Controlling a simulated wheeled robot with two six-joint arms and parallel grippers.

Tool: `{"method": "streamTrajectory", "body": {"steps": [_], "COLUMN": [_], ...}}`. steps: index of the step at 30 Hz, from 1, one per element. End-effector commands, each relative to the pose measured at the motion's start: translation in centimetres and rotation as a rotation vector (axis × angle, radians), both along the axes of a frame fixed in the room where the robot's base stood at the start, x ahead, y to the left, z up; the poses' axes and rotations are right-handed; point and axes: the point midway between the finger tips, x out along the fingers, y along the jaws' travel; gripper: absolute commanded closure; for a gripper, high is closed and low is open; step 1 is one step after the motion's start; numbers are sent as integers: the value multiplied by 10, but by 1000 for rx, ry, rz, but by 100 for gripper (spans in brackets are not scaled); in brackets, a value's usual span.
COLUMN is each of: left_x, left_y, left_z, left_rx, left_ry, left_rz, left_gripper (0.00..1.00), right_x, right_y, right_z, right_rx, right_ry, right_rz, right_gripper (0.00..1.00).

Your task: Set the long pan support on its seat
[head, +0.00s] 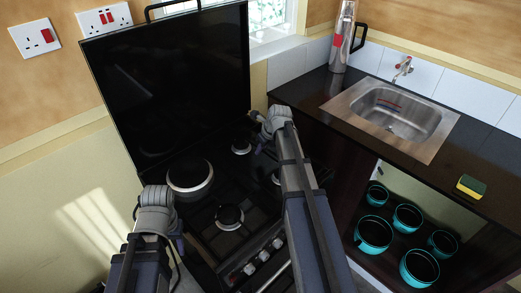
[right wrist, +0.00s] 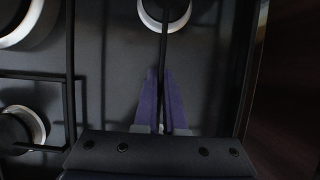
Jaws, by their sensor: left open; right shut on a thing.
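My right gripper (head: 261,146) is over the right side of the black hob (head: 203,239). In the right wrist view its purple fingers (right wrist: 160,74) are shut on a thin black bar of the long pan support (right wrist: 163,48). The bar runs forward to a burner ring (right wrist: 165,12). The rest of the support is hard to tell from the dark hob, and I cannot tell whether it touches its seat. My left gripper (head: 178,238) is open near the hob's front left side, its fingers partly hidden.
Burners stand on the hob, including a large one (head: 190,180) and a front one (head: 229,217). Other black bars (right wrist: 68,100) lie left of my right gripper. The raised glass lid (head: 165,80) stands behind. The counter (head: 302,92) with a sink adjoins on the right.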

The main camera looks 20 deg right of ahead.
Motion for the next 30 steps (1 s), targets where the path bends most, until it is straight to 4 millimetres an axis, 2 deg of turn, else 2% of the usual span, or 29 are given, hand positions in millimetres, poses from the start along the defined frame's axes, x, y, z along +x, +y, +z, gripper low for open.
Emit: {"method": "streamTrajectory", "body": {"steps": [21,30], "left_x": [0,0], "left_y": [0,0], "left_z": [-19,-20], "left_rx": [0,0], "left_ry": [0,0], "left_rz": [0,0], "left_gripper": [50,50], "right_x": [0,0], "right_y": [0,0], "right_z": [-19,-20], "right_rx": [0,0], "right_ry": [-1,-1], "right_rz": [0,0], "right_gripper": [100,100]}}
